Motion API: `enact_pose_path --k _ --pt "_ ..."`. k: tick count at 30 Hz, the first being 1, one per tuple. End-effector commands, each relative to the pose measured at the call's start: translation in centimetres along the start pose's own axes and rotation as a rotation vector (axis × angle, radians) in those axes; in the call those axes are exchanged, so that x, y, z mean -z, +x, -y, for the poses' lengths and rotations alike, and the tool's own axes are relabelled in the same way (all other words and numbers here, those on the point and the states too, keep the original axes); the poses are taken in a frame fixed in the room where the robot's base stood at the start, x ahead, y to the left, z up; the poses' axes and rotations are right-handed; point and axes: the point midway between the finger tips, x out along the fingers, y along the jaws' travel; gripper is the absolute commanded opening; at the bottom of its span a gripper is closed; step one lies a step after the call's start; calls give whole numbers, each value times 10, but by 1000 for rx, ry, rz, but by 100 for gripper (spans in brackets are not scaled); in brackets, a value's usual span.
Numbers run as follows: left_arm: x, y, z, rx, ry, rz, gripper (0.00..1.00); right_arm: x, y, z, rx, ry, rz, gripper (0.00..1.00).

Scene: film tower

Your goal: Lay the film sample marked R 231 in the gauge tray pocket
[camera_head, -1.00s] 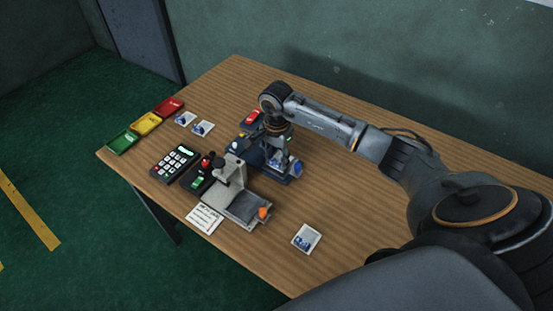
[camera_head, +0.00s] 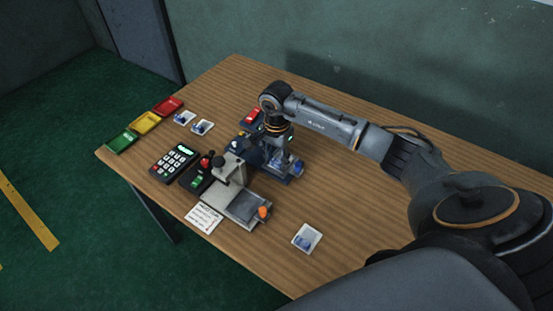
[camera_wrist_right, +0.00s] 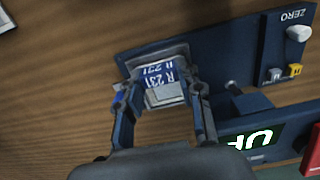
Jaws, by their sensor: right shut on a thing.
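The film sample marked R 231 (camera_wrist_right: 162,82) has a blue label band and a pale lower part. My right gripper (camera_wrist_right: 163,92) is shut on it, with one finger on each side, in the right wrist view. A grey-rimmed pocket (camera_wrist_right: 150,56) of the dark blue gauge (camera_wrist_right: 222,50) shows just behind the sample's top edge. I cannot tell whether the sample rests in the pocket or is held just above it. In the head view my right gripper (camera_head: 279,152) is down at the blue gauge, and the arm hides much of it. My left gripper is not in view.
A grey stand with an orange knob (camera_head: 264,212) is in front of the gauge. Another film sample (camera_head: 307,238) lies at the right front, and two more (camera_head: 202,127) lie at the left. Green, yellow (camera_head: 146,123) and red trays line the left edge, near a keypad (camera_head: 174,161).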

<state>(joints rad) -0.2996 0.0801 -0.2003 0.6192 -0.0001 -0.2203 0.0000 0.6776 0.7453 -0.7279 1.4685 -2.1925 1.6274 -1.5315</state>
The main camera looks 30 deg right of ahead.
Motion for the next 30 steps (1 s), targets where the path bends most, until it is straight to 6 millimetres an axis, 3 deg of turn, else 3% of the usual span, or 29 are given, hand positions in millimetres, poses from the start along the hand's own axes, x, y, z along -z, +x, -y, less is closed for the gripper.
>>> enact_pose_path --k 6,7,10,17,21,30 --pt "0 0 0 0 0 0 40 0 0 0 0 0 0 14" --pt "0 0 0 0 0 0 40 0 0 0 0 0 0 41" --pt "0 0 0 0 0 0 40 0 0 0 0 0 0 61" --pt "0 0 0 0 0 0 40 0 0 0 0 0 0 63" --pt "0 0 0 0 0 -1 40 0 0 0 0 -1 0 90" --pt "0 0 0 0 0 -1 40 0 0 0 0 -1 0 90"
